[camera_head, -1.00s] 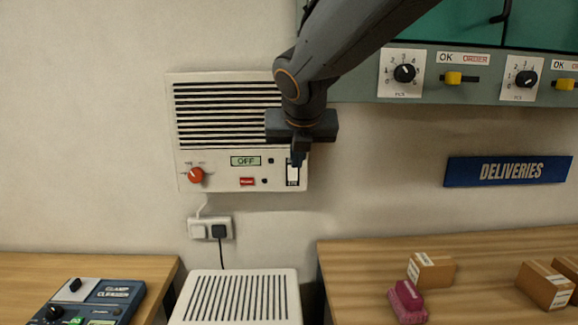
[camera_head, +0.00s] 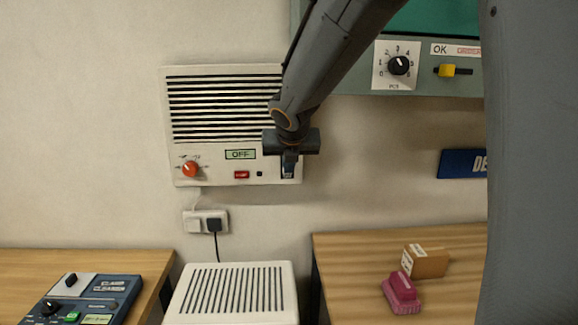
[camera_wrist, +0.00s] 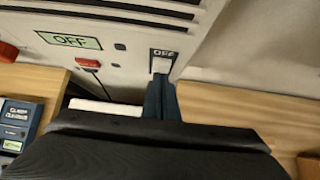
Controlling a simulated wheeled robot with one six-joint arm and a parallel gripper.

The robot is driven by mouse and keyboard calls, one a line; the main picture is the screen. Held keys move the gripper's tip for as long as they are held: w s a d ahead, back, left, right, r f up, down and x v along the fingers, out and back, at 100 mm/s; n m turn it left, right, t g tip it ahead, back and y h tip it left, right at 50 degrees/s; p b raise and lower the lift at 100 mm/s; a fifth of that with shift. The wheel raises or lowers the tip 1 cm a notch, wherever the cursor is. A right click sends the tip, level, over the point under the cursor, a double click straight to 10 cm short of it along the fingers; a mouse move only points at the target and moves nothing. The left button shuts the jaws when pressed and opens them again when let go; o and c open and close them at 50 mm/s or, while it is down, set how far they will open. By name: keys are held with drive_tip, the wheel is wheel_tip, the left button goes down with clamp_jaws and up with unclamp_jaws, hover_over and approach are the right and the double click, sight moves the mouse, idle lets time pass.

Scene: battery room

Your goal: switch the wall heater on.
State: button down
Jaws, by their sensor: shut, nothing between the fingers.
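The wall heater (camera_head: 225,125) is a cream panel with dark slats on the wall. Its small green display (camera_head: 240,155) reads OFF, and the display (camera_wrist: 70,40) shows OFF in the wrist view too. A red-orange knob (camera_head: 190,169) sits at its lower left and a red button (camera_head: 241,175) under the display. At its lower right is a white rocker switch (camera_wrist: 161,65) on a dark plate marked OFF. My gripper (camera_head: 289,172) is shut and empty, its fingertips at this switch. In the wrist view the fingertips (camera_wrist: 161,85) are just below the rocker; contact cannot be told.
A socket (camera_head: 205,221) with a plug and cord is below the heater. A white slatted unit (camera_head: 235,290) stands between two wooden tables. A blue clamp device (camera_head: 85,300) is left; a box (camera_head: 426,262) and pink object (camera_head: 401,292) lie right.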

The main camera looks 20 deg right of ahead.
drive_tip(key=shift+w, duration=0.1)
idle(0.4)
drive_tip(key=shift+r+p, duration=0.1)
drive_tip(key=shift+p, duration=0.25)
drive_tip(key=shift+r+p, duration=0.75)
drive_tip(key=shift+p, duration=0.2)
drive_tip(key=shift+f, duration=0.1)
drive_tip(key=s+f+p+v, duration=0.1)
drive_tip(key=s+v, duration=0.1)
drive_tip(key=v, duration=1.1)
drive_tip(key=shift+a+f, duration=0.15)
drive_tip(key=shift+f, duration=0.2)
